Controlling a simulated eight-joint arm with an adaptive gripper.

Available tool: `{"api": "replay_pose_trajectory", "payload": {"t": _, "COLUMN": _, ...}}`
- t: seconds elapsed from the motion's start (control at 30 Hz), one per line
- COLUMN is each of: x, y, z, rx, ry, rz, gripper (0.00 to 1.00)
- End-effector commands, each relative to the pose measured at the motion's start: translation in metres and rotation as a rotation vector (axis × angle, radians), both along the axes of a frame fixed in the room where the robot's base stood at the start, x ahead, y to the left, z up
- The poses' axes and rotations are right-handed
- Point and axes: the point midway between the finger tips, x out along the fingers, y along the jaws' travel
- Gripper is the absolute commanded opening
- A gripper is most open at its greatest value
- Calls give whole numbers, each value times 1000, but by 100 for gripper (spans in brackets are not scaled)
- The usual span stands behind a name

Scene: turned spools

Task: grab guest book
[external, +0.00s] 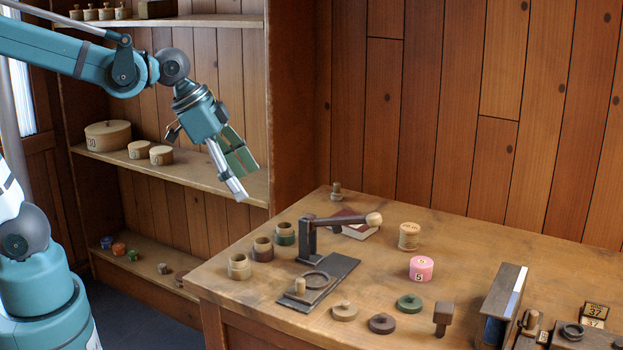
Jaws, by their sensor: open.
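A dark red book with pale page edges (361,232) lies flat on the wooden table, toward its back edge. The lever of a dark press crosses in front of it and hides part of it. No title can be read, so I cannot confirm that it is the guest book. My gripper (240,176) is open and empty. It hangs up and to the left of the table in the picture, in front of the shelf unit, well apart from the book.
The dark lever press (309,240) stands near the book. Several small wooden rings, discs and a pink spool (421,268) are spread over the table (460,262). A dark blue and white upright block (503,297) stands at the right. Shelves (190,171) with round boxes are at left.

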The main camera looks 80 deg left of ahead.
Motion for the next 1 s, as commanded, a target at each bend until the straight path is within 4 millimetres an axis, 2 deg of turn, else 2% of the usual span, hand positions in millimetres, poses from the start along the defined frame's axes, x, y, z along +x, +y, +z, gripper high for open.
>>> {"api": "replay_pose_trajectory", "payload": {"t": 0.43, "x": 70, "y": 24, "z": 7, "rx": 20, "ry": 54, "rz": -122, "gripper": 72}}
{"api": "replay_pose_trajectory", "payload": {"t": 1.0, "x": 154, "y": 65, "z": -10, "rx": 26, "ry": 104, "rz": -291, "gripper": 72}}
